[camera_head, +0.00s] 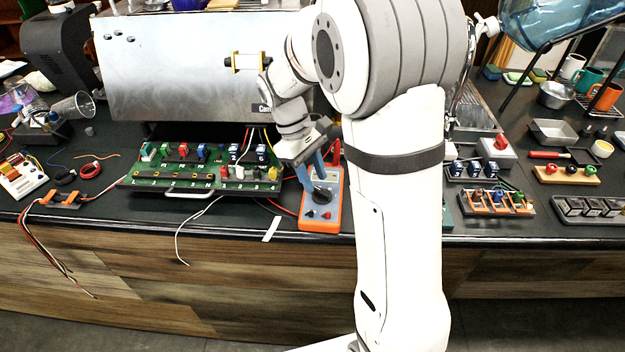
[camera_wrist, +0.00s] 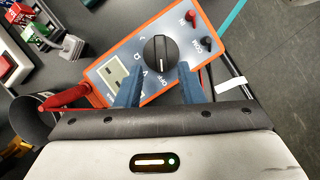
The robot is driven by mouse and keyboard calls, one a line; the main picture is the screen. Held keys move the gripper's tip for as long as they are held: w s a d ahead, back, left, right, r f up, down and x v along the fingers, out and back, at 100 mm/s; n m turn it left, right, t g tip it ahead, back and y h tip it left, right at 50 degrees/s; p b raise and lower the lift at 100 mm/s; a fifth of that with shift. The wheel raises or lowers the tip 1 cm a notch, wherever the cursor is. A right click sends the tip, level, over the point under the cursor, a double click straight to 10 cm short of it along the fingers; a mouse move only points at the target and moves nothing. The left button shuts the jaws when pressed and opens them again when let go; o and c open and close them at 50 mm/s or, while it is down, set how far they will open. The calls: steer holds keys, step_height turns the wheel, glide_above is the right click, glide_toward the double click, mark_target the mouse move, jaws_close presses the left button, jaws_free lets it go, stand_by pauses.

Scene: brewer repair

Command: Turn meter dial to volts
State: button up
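The meter (camera_head: 333,217) is an orange-edged box with a blue-grey face, lying on the dark counter near its front edge. Its black round dial (camera_wrist: 160,54) shows in the wrist view with a white pointer line, beside a small display (camera_wrist: 112,71) and red and black sockets. My gripper (camera_head: 313,188) is over the meter, with blue fingers pointing down. In the wrist view my gripper (camera_wrist: 158,82) is open, its fingers apart on either side of the dial's near edge. I cannot tell whether they touch it.
A green circuit board (camera_head: 150,180) with colored parts and loose wires lies left of the meter. A large steel brewer (camera_head: 180,80) stands behind. A red probe (camera_wrist: 66,97) lies beside the meter. Several small parts trays, such as the black tray (camera_head: 590,209), are at the right.

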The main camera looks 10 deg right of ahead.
steer(key=shift+x, duration=1)
steer(key=shift+c, duration=0.4)
jaws_close()
